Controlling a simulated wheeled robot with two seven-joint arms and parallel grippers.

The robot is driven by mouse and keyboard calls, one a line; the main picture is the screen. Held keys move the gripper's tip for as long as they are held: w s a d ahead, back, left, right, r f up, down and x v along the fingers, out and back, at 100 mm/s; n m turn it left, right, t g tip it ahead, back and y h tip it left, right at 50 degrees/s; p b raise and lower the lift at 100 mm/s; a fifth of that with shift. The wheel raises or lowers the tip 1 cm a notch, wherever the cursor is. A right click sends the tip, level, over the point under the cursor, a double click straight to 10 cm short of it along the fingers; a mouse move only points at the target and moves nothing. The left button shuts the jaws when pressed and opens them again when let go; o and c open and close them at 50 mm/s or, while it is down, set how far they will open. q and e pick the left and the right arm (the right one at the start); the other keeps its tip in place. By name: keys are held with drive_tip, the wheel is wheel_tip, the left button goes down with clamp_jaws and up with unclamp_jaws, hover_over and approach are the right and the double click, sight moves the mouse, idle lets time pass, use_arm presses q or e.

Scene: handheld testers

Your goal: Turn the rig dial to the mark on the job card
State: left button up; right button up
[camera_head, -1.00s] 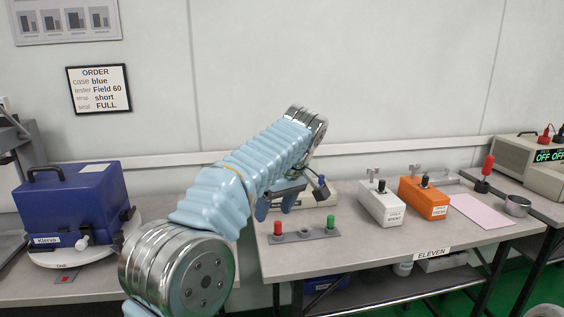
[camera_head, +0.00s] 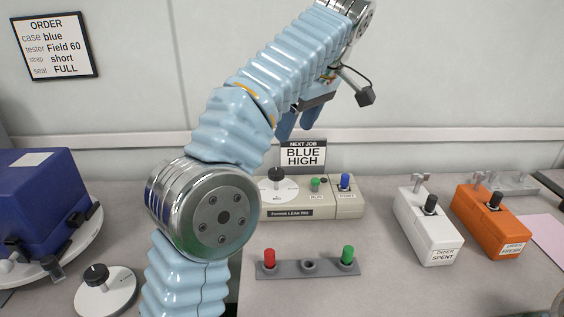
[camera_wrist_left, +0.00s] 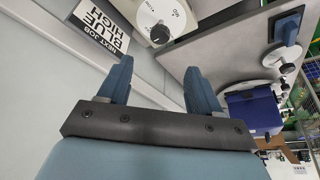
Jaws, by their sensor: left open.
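The leak rig (camera_head: 345,208) is a beige box on the table. Its white dial (camera_head: 270,196) carries a black knob (camera_head: 276,174); marks on the dial are too small to read in the head view. The dial also shows at the top of the left wrist view (camera_wrist_left: 176,13). The job card (camera_head: 303,155) behind the rig reads "NEXT JOB BLUE HIGH"; it shows in the left wrist view (camera_wrist_left: 98,31) too. My left gripper (camera_head: 298,128) is open and empty, raised above and behind the rig, apart from the dial. My right gripper is not in view.
A grey strip (camera_head: 330,268) with a red and a green post lies in front of the rig. White (camera_head: 428,232) and orange (camera_head: 490,222) testers stand at right. A blue case (camera_head: 35,195) and a second white dial (camera_head: 112,298) are at left.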

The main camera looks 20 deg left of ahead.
sight(277, 171)
use_arm(q)
drive_tip(key=b+x, duration=0.1)
drive_tip(key=x, duration=1.1)
drive_tip(key=shift+a+f+b, duration=0.1)
drive_tip(key=shift+f+b, duration=0.15)
drive_tip(key=shift+b, duration=0.1)
drive_tip(key=shift+c, duration=0.3)
drive_tip(key=c, duration=1)
